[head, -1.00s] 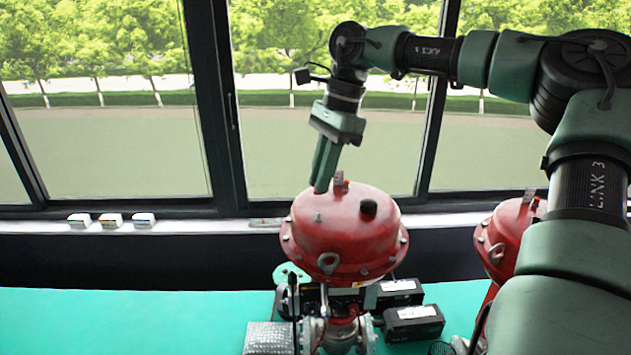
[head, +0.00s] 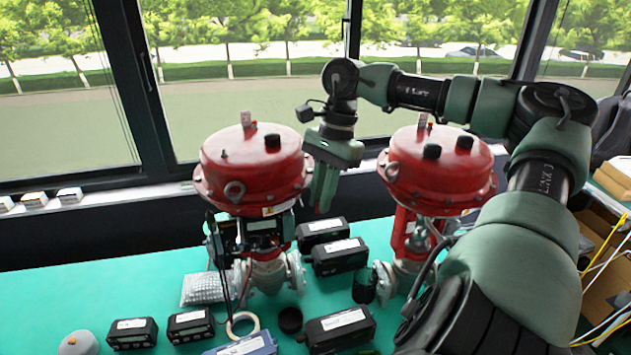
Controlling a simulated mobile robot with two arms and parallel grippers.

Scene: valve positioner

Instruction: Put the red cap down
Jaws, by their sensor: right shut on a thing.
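My right gripper (head: 325,190) hangs fingers down between two red valve actuators. Its fingers are close together and shut. The right actuator (head: 437,172) has two black knobs (head: 464,143) on top and stands partly behind my right arm. My left gripper is out of view.
On the green table (head: 130,285) lie several black boxes (head: 340,256), a blue box (head: 242,346), a tape ring (head: 242,324), a grey dome (head: 78,343) and bubble wrap (head: 203,288). The table's left part is clear. Windows stand behind.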

